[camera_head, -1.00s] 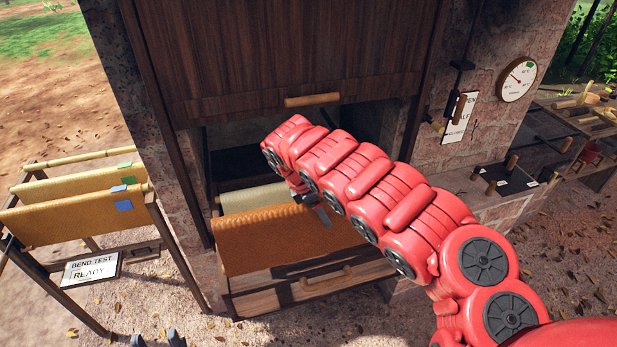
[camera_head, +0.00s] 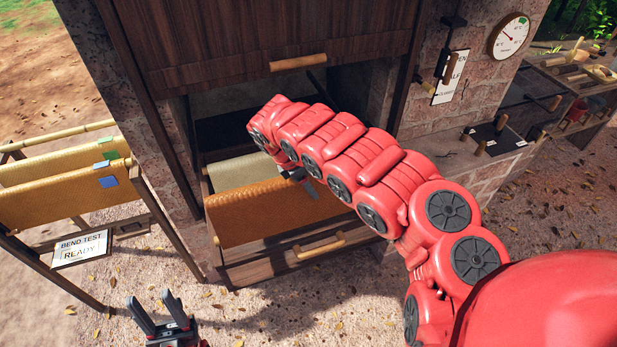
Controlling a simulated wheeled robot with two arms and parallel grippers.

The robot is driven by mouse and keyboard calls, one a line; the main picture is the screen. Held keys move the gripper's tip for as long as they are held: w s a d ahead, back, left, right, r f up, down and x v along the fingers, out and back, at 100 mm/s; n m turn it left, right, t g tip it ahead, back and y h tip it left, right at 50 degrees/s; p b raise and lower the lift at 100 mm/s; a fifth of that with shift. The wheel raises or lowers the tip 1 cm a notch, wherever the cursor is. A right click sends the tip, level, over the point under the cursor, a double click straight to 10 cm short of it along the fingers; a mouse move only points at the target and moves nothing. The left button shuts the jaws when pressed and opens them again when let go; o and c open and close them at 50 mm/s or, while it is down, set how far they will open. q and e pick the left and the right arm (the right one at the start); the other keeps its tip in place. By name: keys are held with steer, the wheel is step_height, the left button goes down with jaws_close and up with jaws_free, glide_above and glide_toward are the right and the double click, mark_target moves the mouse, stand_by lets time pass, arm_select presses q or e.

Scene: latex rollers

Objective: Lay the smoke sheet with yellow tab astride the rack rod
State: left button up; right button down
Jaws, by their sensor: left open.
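An orange-brown sheet (camera_head: 265,210) hangs over the front of an open compartment under the dark wooden door. A paler sheet (camera_head: 243,171) hangs just behind it. No yellow tab shows on either. My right gripper (camera_head: 303,180) is at the top edge of the orange-brown sheet; my red arm covers part of it, and its grip is unclear. At the left stands a rack with a bare bamboo rod (camera_head: 62,136) at the back. Two yellowish sheets hang on it, one with a green tab (camera_head: 110,154), one with a blue tab (camera_head: 108,181). My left gripper (camera_head: 151,299) is open and empty, low, right of the rack.
A "BEND TEST READY" sign (camera_head: 81,248) is on the rack's lower front. A drawer front with a wooden handle (camera_head: 319,246) juts out below the orange-brown sheet. A brick pillar stands between rack and compartment. The ground in front is clear apart from leaves.

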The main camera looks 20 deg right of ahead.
step_height(320, 180, down, 5)
steer(key=b, duration=0.2)
steer(key=shift+w+r+b, duration=0.1)
steer(key=shift+r+b, duration=0.05)
steer(key=shift+b, duration=0.25)
step_height(320, 180, down, 2)
steer(key=shift+f+b, duration=0.1)
steer(key=shift+b, duration=0.8)
step_height(320, 180, down, 10)
steer(key=b, duration=0.8)
steer(key=shift+f, duration=0.2)
jaws_free()
